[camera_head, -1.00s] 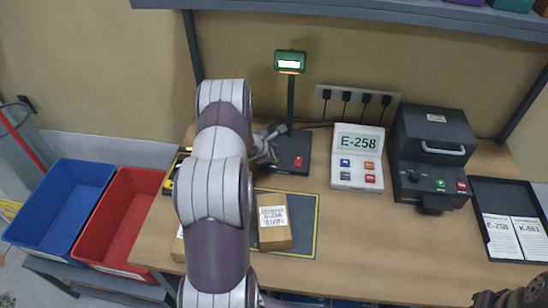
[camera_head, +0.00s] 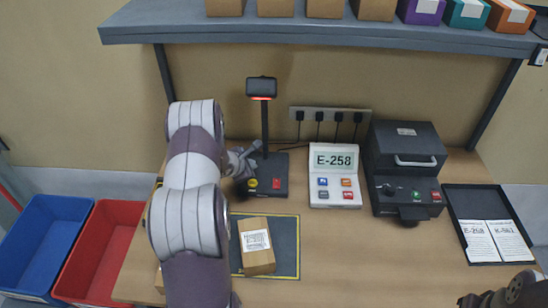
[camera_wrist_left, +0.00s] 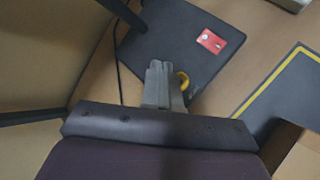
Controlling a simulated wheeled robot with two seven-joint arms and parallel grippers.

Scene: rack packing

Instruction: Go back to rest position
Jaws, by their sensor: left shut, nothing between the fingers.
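My left arm comes in from the lower left over the table in the head view. My left gripper (camera_head: 243,160) is at the left edge of the scanner stand's dark base (camera_head: 270,184). In the left wrist view the left gripper (camera_wrist_left: 159,68) is shut and empty, in front of the base with its red button (camera_wrist_left: 211,41). A yellow button on the base is partly hidden by the fingers. My right gripper (camera_head: 480,300) shows only partly at the lower right corner; its fingers are too unclear to read.
A cardboard box (camera_head: 256,248) lies on the yellow-edged mat (camera_head: 287,222). A keypad showing E-258 (camera_head: 335,187), a dark machine (camera_head: 405,150) and a tray with labels (camera_head: 463,202) stand to the right. Blue (camera_head: 45,215) and red (camera_head: 125,215) bins are at left; a shelf (camera_head: 320,30) spans above.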

